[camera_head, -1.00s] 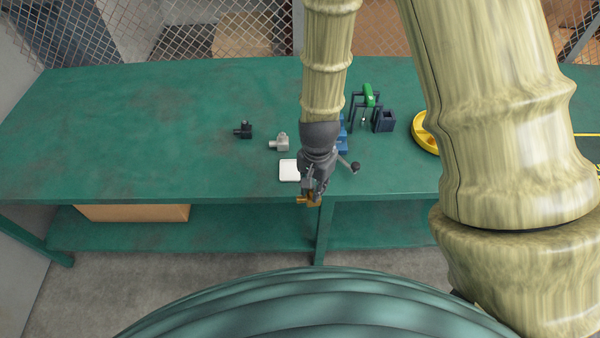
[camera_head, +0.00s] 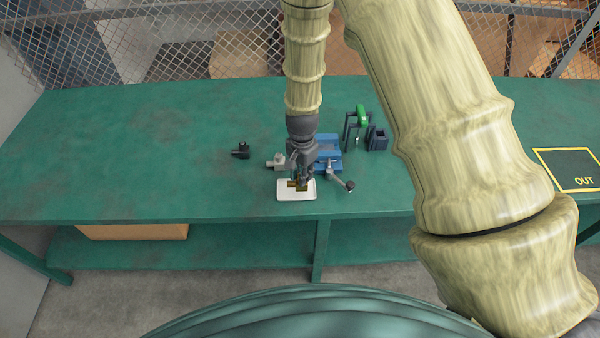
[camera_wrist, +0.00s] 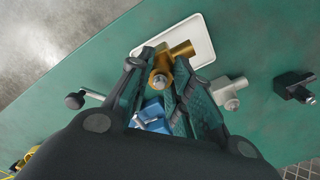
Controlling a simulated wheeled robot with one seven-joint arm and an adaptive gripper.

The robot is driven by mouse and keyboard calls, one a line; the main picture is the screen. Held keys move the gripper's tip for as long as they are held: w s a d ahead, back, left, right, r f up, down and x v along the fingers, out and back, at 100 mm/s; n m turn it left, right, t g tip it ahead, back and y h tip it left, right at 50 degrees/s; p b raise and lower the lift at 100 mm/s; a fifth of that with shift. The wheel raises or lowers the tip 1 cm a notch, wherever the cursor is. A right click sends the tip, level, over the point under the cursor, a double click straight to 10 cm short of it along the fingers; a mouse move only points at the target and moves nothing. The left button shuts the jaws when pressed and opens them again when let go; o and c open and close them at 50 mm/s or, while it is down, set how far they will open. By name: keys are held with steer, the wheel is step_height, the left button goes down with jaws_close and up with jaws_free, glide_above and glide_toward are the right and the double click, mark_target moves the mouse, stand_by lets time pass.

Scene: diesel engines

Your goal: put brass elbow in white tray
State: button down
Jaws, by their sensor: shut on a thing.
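The brass elbow (camera_head: 297,184) is between the fingers of my gripper (camera_head: 302,178), which is shut on it. In the wrist view the brass elbow (camera_wrist: 172,62) shows at the fingertips of my gripper (camera_wrist: 160,88), in front of the white tray (camera_wrist: 203,48). In the head view the white tray (camera_head: 284,196) lies near the bench's front edge, directly below the gripper and elbow. I cannot tell whether the elbow touches the tray floor.
A silver fitting (camera_head: 276,162) stands just behind the tray, and a black fitting (camera_head: 241,150) farther left. A blue vise (camera_head: 328,153) with a handle (camera_head: 341,181) is close on the right. A green-topped item (camera_head: 361,116) and dark box (camera_head: 377,139) stand beyond. The bench's left side is clear.

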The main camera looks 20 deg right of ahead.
steer(key=shift+w+f, duration=0.1)
steer(key=shift+w, duration=0.8)
steer(key=shift+f+p, duration=1)
steer(key=shift+f, duration=0.75)
steer(key=shift+f, duration=0.1)
steer(key=c, duration=1.3)
jaws_free()
